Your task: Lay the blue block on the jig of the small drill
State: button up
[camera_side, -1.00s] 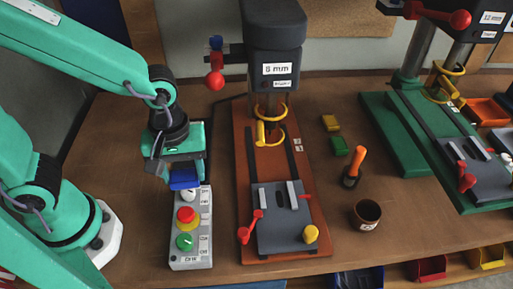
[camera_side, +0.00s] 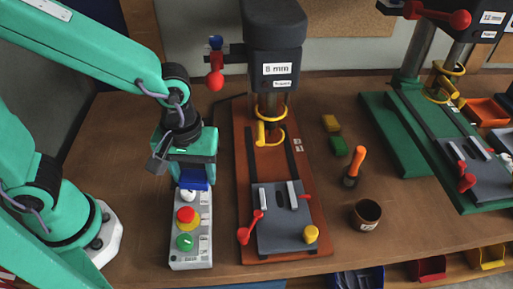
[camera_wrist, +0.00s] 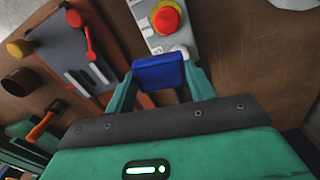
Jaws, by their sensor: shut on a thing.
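The blue block (camera_side: 194,178) is held between the fingers of my gripper (camera_side: 188,180), above the far end of the button box. In the wrist view the blue block (camera_wrist: 159,73) sits between the two green fingers of my gripper (camera_wrist: 158,82). The small drill (camera_side: 274,70), labelled 8 mm, stands to the right on an orange base. Its grey jig (camera_side: 283,232) lies at the front of that base, with two light rails, a red lever and a yellow knob. The jig also shows in the wrist view (camera_wrist: 75,60), with no block on it.
The button box (camera_side: 191,240) has a red and a green button. A larger drill with a green base (camera_side: 395,135) stands at right. Yellow (camera_side: 331,123) and green (camera_side: 338,146) blocks, an orange-handled tool (camera_side: 355,165) and a brown cup (camera_side: 367,213) lie between the drills.

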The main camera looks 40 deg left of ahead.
jog(key=w+d+r+m, duration=0.1)
jog(key=d+r+m, duration=0.2)
jog(key=d+m, duration=1.35)
send_over(278, 199)
jog(key=shift+n, duration=0.25)
notch_tip(278, 199, down, 7)
jog(key=shift+f, duration=0.1)
jog(key=shift+f, duration=1.95)
jog(key=shift+f, duration=0.1)
jog(key=o, duration=1.1)
jog(key=shift+c, duration=0.2)
